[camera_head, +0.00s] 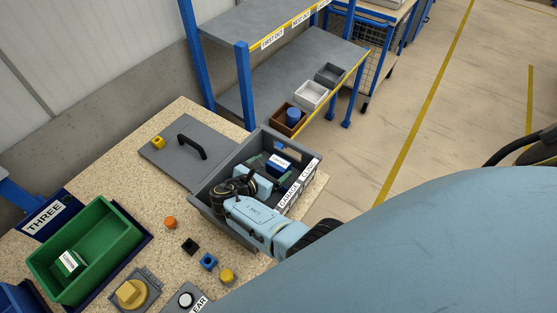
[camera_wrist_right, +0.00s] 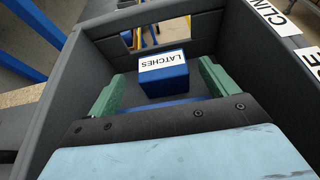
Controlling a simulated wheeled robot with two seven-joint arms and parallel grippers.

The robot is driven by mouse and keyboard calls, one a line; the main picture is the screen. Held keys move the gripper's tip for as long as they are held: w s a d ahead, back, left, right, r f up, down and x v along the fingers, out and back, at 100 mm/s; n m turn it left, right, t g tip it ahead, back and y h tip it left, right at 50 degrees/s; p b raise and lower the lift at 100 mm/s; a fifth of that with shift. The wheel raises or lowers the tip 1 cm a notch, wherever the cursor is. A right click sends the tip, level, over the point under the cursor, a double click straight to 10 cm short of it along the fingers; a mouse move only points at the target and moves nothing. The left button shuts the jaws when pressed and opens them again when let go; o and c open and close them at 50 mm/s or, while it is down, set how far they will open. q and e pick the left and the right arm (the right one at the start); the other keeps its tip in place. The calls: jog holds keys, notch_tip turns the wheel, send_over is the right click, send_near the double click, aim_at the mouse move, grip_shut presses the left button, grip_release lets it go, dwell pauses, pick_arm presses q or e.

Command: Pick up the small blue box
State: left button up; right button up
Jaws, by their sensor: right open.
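The small blue box (camera_head: 279,164) has a white label and lies inside the grey bin (camera_head: 217,211). In the right wrist view the box (camera_wrist_right: 163,77) shows the word LATCHES on its label. My right gripper (camera_wrist_right: 165,82) is open inside the bin. Its two green fingers are on either side of the box, with visible gaps; I cannot tell how deep the box sits between them. In the head view my right gripper (camera_head: 262,178) reaches down into the bin, its fingers mostly hidden. My left gripper is not in view.
The bin's walls (camera_wrist_right: 68,95) rise close around my gripper. A grey lid with a black handle (camera_head: 168,150), a green bin (camera_head: 116,217) holding a small box, and several small coloured blocks are on the speckled table (camera_head: 120,130). A shelf with small trays (camera_head: 312,94) stands behind.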

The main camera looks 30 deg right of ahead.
aim_at(278, 164)
jog(key=b+x, duration=0.2)
jog(key=x, duration=0.3)
jog(key=c, duration=1.1)
jog(key=shift+o, duration=0.2)
jog(key=shift+r, duration=0.1)
